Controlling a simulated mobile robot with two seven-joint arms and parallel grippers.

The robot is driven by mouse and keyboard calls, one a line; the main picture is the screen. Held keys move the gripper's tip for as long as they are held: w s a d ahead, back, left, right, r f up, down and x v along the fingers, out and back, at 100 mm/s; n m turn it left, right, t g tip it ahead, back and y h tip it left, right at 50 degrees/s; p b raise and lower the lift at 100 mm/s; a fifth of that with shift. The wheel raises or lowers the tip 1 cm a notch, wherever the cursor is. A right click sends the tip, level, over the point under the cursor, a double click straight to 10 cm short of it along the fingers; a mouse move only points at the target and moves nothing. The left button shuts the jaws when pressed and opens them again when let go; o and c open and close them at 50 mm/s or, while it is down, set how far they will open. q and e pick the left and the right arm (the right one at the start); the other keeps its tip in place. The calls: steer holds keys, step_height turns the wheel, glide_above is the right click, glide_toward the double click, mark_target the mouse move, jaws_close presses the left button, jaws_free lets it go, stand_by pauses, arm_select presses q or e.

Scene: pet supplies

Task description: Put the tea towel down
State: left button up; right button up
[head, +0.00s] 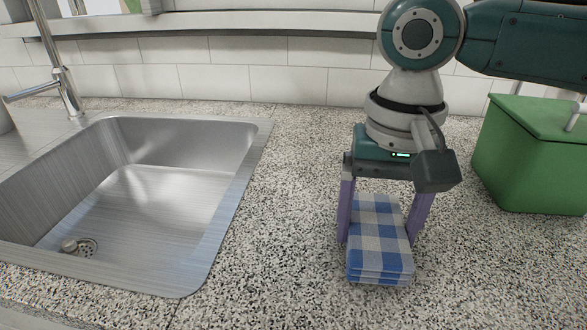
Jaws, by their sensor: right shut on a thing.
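The tea towel (379,262) is a folded cloth with blue, white and grey checks. It is at or just above the speckled counter, right of the sink; I cannot tell whether it touches the surface. My right gripper (379,238) points down, with one purple finger on each side of the towel, and is shut on it. The upper part of the towel runs back between the fingers under the gripper body. My left gripper is not in view.
A steel sink (190,215) with a tap (66,90) is on the left. A green box with a lid (535,150) stands at the right. The speckled counter (290,240) is clear between sink and towel. A tiled wall (225,80) runs along the back.

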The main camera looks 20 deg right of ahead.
mark_target(377, 225)
steer(key=shift+f, duration=0.35)
steer(key=o, duration=1.1)
steer(key=shift+o, duration=0.2)
steer(key=shift+r, duration=0.1)
step_height(377, 225, up, 12)
steer(key=p, duration=0.2)
